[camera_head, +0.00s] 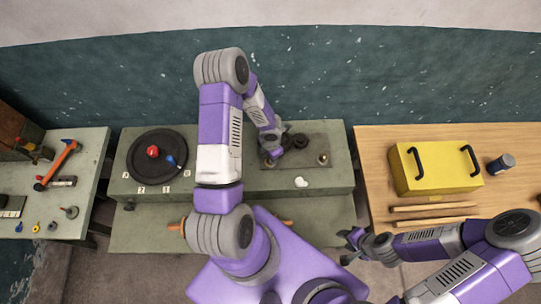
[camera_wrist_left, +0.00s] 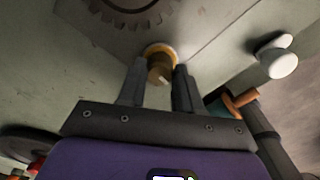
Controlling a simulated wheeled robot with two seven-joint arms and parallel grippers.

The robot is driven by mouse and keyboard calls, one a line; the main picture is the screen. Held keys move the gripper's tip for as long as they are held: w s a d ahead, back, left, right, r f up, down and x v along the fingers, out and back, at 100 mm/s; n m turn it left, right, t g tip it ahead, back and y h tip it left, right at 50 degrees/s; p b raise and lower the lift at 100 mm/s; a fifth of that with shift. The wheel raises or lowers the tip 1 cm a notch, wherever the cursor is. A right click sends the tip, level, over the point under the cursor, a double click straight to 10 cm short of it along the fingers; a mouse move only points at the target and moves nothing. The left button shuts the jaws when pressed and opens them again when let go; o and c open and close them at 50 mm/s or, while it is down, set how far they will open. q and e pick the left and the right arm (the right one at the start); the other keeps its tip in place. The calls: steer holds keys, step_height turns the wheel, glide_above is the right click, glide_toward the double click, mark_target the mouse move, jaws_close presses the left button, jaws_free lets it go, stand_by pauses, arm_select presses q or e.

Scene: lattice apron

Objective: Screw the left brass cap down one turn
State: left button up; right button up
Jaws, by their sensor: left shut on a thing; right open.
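My left gripper (camera_head: 270,152) reaches down from above onto the left end of the grey plate (camera_head: 310,168) on the green bench. In the left wrist view its two dark fingers (camera_wrist_left: 160,80) are shut on a brass cap (camera_wrist_left: 158,70), one finger on each side. A brighter brass ring shows around the cap's far side. In the head view the gripper mostly hides this left cap. The right brass cap (camera_head: 323,159) stands free at the plate's right side. My right gripper (camera_head: 352,246) is open and empty, low at the right, in front of the bench.
A dark gear (camera_wrist_left: 130,8) lies beside the held cap. A black dial (camera_head: 157,154) with red and blue knobs is at left. A yellow box (camera_head: 436,168) stands on the wooden table at right.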

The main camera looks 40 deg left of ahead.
stand_by(0.3)
arm_select(q)
steer(key=o, duration=1)
steer(key=shift+o, duration=0.2)
steer(key=shift+r, duration=0.1)
step_height(320, 180, up, 7)
steer(key=shift+r, duration=0.2)
steer(key=shift+s, duration=0.1)
